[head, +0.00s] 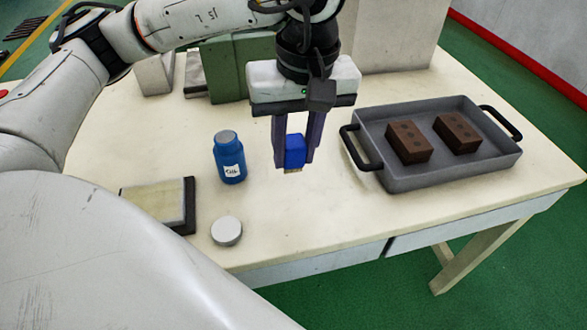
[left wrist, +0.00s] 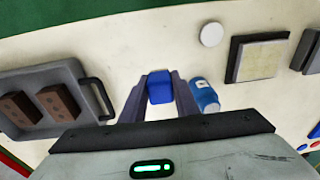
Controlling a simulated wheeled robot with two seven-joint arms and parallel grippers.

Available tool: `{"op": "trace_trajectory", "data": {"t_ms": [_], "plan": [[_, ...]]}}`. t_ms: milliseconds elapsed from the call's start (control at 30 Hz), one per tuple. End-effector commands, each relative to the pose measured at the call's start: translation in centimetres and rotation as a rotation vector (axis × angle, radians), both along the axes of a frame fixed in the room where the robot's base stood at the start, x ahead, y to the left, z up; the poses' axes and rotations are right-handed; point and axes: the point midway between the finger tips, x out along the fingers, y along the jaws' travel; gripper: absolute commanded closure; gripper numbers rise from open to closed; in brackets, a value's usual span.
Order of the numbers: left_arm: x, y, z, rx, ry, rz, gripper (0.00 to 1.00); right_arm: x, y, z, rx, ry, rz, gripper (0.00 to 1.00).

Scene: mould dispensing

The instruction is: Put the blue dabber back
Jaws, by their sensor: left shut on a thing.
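My left gripper (head: 294,158) is shut on the blue dabber (head: 295,149), with its tan tip pointing down. It holds the dabber above the table, between the blue bottle and the grey tray. The dabber also shows between the fingers in the left wrist view (left wrist: 160,87). A blue bottle (head: 229,160) with a white label stands upright on the table, left of the gripper; it also shows in the left wrist view (left wrist: 205,96). A round white lid (head: 226,231) lies on the table in front of the bottle. My right gripper is not in view.
A grey tray (head: 417,184) with two handles holds two brown blocks (head: 408,142) at the right. A dark-edged flat pad (head: 155,203) lies at the left. Green and grey equipment (head: 227,68) stands at the back. The table (head: 300,215) is bare in front of the gripper.

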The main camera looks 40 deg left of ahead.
Motion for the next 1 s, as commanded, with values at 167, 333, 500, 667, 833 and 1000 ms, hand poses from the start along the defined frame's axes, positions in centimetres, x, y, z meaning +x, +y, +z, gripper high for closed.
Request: {"op": "trace_trajectory", "data": {"t_ms": [167,333,500,667,833,1000], "plan": [[-0.3,0.3,-0.1,-0.086,-0.003,0.291,0.95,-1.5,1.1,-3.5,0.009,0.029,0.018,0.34],[-0.6,0.3,-1.1,-0.106,-0.002,0.375,0.95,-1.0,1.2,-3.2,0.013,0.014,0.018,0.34],[-0.6,0.3,-4.2,-0.106,-0.002,0.376,0.95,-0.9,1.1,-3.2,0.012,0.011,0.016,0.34],[-0.6,0.2,-5.6,-0.107,-0.004,0.374,0.95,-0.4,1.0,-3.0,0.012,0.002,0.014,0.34],[-0.6,0.3,-7.4,-0.105,-0.003,0.374,0.95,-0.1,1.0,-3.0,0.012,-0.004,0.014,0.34],[-0.6,0.3,-9.3,-0.107,-0.005,0.371,0.95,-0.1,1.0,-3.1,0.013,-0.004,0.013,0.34]]}}
